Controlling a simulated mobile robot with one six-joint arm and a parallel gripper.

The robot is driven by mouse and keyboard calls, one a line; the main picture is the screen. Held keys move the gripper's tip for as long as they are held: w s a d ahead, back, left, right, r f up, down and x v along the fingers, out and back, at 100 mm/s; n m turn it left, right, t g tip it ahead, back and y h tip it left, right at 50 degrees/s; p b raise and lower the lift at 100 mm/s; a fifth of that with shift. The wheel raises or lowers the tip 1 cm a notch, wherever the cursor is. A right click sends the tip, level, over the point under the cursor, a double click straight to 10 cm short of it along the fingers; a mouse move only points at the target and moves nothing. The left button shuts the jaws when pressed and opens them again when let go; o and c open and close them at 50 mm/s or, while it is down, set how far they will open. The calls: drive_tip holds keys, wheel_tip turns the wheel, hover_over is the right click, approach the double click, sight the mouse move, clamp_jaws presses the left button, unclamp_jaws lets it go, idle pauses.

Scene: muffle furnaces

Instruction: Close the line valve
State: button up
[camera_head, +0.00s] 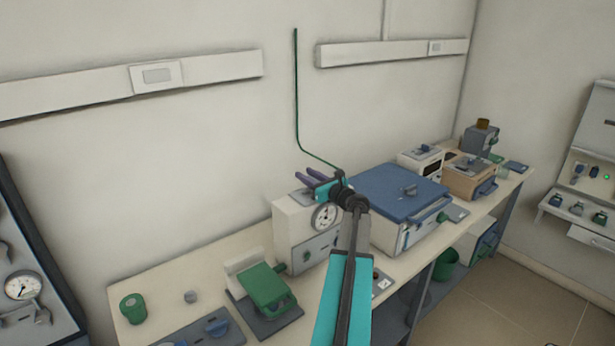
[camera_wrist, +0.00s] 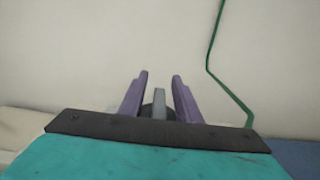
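My gripper (camera_head: 303,174) is raised in front of the wall, above the white box with a round dial. In the wrist view my gripper (camera_wrist: 159,75) has its two purple fingers apart. A grey upright lever-like piece (camera_wrist: 159,104) with a dark round part behind it shows between the fingers, with gaps on both sides. I cannot tell whether it is the line valve's handle. A thin green line (camera_head: 297,90) runs down the wall and bends right behind my wrist; it also shows in the wrist view (camera_wrist: 210,50), right of the fingers. No valve body can be made out clearly.
The bench holds a white dial box (camera_head: 292,226), a blue-lidded furnace (camera_head: 395,188) to its right and a green device (camera_head: 265,287) at the front left. A green jar (camera_head: 132,308) stands at the left end. The wall above is mostly clear below the rails (camera_head: 220,68).

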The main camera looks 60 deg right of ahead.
drive_tip(key=shift+b+v, duration=0.4)
drive_tip(key=shift+v, duration=0.45)
drive_tip(key=b+v, duration=0.4)
drive_tip(key=v, duration=0.8)
drive_tip(key=shift+s, duration=0.1)
